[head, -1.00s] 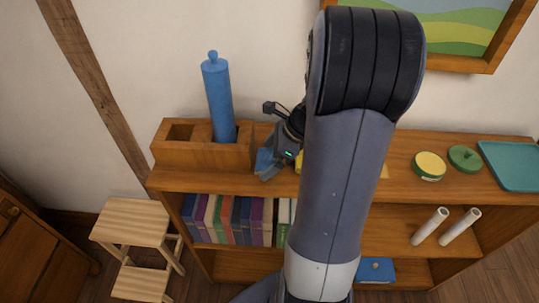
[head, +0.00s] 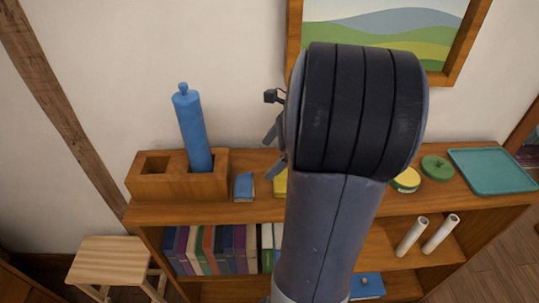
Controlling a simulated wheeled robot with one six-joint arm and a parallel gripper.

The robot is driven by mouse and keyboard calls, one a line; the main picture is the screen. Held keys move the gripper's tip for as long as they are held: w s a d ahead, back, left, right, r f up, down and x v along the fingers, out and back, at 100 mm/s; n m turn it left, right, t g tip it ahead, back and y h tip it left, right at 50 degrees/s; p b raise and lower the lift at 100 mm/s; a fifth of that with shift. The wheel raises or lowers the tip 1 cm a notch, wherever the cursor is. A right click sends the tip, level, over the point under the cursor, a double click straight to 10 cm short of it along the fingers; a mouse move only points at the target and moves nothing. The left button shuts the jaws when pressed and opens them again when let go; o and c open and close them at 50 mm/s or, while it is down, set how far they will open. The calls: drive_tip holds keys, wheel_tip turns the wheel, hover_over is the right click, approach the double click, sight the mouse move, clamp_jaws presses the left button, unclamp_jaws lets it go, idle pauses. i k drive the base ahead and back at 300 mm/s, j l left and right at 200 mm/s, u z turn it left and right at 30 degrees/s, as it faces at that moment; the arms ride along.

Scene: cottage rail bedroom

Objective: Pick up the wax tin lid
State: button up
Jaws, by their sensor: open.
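The wax tin lid (head: 436,167), a round green disc with a small knob, lies on the shelf top at the right. The open tin (head: 406,181), with yellow wax and a green side, stands just left of it, partly covered by my arm. My gripper (head: 274,149) shows only in part at the left of my arm. Its two grey fingers are apart, with nothing seen between them. It is above the shelf top, well left of the lid.
A teal tray (head: 492,171) lies right of the lid. A small blue block (head: 244,187) and a partly hidden yellow thing (head: 280,183) are on the shelf top. A wooden holder (head: 178,186) with a blue cylinder (head: 192,130) stands left. A framed picture (head: 456,58) hangs behind.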

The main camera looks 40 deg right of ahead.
sight(437, 168)
drive_tip(key=z, duration=2.65)
